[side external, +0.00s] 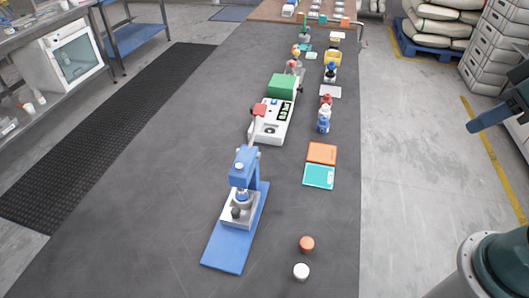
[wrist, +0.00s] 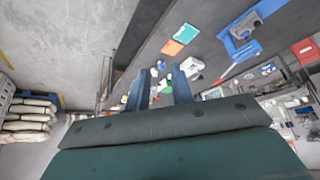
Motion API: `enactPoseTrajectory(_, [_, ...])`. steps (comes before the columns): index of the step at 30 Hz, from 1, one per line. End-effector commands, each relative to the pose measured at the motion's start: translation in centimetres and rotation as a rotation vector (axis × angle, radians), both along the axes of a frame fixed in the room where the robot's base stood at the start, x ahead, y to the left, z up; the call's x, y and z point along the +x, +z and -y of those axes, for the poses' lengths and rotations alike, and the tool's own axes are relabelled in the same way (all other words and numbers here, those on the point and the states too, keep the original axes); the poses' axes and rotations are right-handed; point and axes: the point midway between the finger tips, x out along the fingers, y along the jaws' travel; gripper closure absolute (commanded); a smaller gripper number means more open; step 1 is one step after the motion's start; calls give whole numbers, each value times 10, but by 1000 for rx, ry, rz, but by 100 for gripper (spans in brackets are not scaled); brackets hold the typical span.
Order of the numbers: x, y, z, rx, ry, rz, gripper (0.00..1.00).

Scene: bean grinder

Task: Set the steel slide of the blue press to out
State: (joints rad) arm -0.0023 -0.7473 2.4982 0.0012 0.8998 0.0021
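The blue press (side external: 246,166) stands on its long blue base plate near the front of the dark table. Its steel slide (side external: 240,209), a silver block with a dark knob (side external: 236,213), sits on the base under the press column. I cannot tell the slide's exact position along the base. The press also shows in the wrist view (wrist: 239,45), tilted at upper right. My gripper (wrist: 159,78) has its two blue fingers apart with nothing held between them. In the side view, part of it enters at the right edge, in the air well away from the press.
An orange pad (side external: 322,153) and a teal pad (side external: 319,176) lie right of the press. An orange cap (side external: 307,243) and a white cap (side external: 301,271) lie front right. A white and green machine (side external: 272,121) and several bottles stand behind. The table left of the press is clear.

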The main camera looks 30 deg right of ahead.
Motion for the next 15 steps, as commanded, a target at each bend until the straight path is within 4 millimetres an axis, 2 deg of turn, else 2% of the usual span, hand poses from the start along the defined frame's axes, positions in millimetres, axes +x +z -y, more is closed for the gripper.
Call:
enactPoseTrajectory(1, [2, 1, -1, 1, 0, -1, 67])
enactPoseTrajectory(3, [5, 2, -2, 4, -1, -5, 59])
enactPoseTrajectory(8, [20, 6, -8, 17, -9, -21, 59])
enactPoseTrajectory(15, [62, 12, -32, 43, -36, -60, 59])
